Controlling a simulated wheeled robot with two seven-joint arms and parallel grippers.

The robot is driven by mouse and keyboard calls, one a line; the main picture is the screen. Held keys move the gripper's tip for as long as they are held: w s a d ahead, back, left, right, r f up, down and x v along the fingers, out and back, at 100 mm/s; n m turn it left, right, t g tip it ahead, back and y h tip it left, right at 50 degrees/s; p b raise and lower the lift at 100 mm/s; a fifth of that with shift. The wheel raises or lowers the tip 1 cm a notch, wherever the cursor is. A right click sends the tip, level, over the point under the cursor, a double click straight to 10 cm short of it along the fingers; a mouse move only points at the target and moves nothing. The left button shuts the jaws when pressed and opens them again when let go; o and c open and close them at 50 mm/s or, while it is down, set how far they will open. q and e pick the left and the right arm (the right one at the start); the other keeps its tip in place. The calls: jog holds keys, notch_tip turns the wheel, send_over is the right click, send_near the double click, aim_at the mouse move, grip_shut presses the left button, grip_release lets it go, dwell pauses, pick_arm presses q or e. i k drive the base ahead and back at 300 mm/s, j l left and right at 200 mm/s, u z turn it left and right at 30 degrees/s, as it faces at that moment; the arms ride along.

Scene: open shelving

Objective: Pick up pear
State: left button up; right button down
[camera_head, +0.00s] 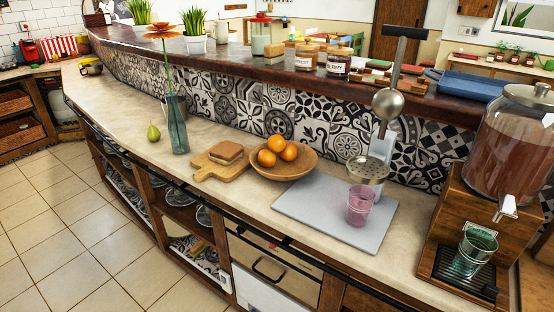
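A green pear (153,133) stands upright on the pale counter (118,103), near its front edge. It is just left of a tall glass vase (178,128) that holds an orange flower. The pear is fully visible and nothing touches it. Neither of my grippers shows in the head view.
A drink dispenser (511,140) stands far right. Counter left of the pear is clear.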

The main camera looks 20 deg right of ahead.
aim_at(154, 134)
jog(key=i+j+z, duration=0.1)
jog(key=z, duration=0.35)
jog(key=i+j+z, duration=0.25)
jog(key=z, duration=0.2)
